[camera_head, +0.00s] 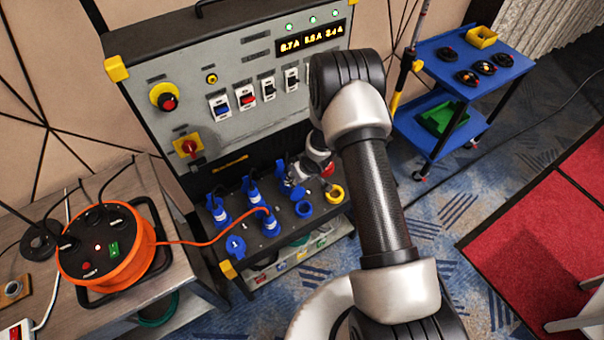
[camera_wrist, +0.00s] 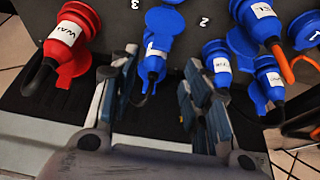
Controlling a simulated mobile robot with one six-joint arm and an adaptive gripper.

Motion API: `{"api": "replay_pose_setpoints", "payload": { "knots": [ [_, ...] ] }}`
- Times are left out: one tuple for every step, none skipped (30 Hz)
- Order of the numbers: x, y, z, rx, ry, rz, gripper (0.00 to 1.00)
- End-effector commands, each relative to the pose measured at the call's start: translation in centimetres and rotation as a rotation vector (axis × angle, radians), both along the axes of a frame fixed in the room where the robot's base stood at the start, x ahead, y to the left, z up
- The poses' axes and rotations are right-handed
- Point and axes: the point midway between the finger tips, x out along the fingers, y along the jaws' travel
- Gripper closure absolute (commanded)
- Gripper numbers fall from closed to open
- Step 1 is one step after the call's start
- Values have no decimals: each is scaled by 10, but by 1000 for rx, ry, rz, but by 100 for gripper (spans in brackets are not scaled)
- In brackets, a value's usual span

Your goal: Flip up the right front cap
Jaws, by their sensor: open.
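A blue front-row cap (camera_head: 303,208) stands on the sloped socket panel at the right. In the wrist view this blue cap (camera_wrist: 166,22) is at the upper middle, with a labelled blue piece (camera_wrist: 152,62) below it. My gripper (camera_head: 295,178) is partly hidden by my arm, just above the panel. In the wrist view my gripper (camera_wrist: 160,98) is open and empty, its fingers on either side of the labelled blue piece; contact cannot be told.
A red plug (camera_wrist: 72,40) is left of the fingers in the wrist view. Several blue plugs (camera_wrist: 216,62) crowd the right finger. An orange cable runs from one plug (camera_head: 270,225) to the cable reel (camera_head: 105,240). A blue trolley (camera_head: 470,62) stands at the right.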

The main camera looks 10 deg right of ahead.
Motion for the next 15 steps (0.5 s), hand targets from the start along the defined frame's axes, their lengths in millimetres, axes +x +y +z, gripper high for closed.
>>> {"api": "replay_pose_setpoints", "payload": {
  "knots": [
    [-3, -2, 11, 0, -2, -1, 57],
    [-5, -2, 16, 0, -1, -1, 57],
    [-8, -3, 22, 0, -2, 0, 57],
    [-10, -4, 26, -1, -1, 0, 57],
    [-11, -4, 29, -1, -2, 1, 57],
    [-13, -5, 33, 0, -1, 1, 57],
    [-14, -5, 36, 0, -1, 1, 57],
    [-14, -5, 38, 0, -1, 1, 57],
    [-15, -5, 40, 0, -1, 1, 57],
    [-16, -6, 41, 0, -1, 0, 57],
    [-17, -6, 42, 0, 0, 0, 57],
    [-17, -6, 42, 0, 0, 0, 57],
    [-17, -6, 42, 0, 1, 0, 57],
    [-17, -6, 42, 0, 1, 0, 57],
    [-17, -6, 42, 0, 1, 0, 57]
  ]
}}
